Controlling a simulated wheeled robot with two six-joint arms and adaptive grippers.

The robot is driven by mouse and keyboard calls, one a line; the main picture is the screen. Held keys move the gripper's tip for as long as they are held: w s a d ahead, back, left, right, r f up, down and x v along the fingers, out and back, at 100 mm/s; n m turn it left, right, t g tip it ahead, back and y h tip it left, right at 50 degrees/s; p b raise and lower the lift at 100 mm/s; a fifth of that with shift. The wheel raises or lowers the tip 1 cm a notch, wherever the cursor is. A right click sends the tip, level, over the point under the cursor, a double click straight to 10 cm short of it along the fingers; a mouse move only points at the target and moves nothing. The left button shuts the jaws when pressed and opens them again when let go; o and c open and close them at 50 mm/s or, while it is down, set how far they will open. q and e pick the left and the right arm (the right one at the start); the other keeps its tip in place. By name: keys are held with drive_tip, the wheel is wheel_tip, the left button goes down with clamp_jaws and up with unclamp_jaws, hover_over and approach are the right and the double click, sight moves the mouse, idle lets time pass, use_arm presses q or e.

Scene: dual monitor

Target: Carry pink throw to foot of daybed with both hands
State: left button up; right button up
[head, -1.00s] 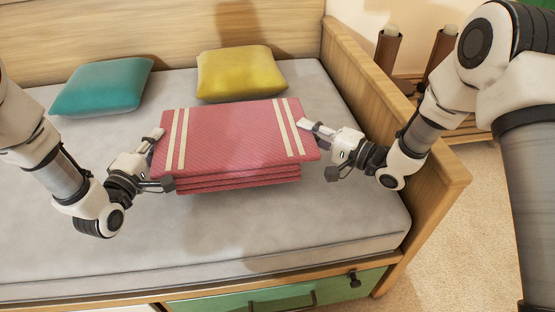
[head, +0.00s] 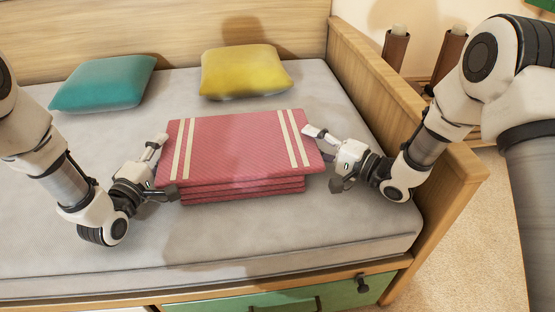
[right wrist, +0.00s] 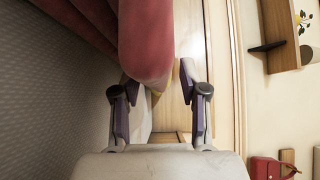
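The pink throw (head: 240,147) is a folded stack of several layers with cream stripes near both ends. It lies level over the middle of the daybed's grey mattress (head: 60,215). My left gripper (head: 163,164) has its fingers on the throw's left edge. My right gripper (head: 322,158) has its fingers on the right edge. In the right wrist view a rounded pink fold of the throw (right wrist: 147,40) sits between the fingertips (right wrist: 157,85).
A teal pillow (head: 103,83) and a yellow pillow (head: 243,72) lie behind the throw. The wooden end panel (head: 400,95) stands close to my right arm. Green drawer fronts (head: 290,299) are below the mattress. The mattress in front of the throw is clear.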

use_arm(q)
drive_tip(key=o, duration=0.8)
drive_tip(key=v, duration=1.2)
use_arm(e)
drive_tip(key=shift+o, duration=0.4)
drive_tip(key=o, duration=0.7)
drive_tip(key=shift+o, duration=0.2)
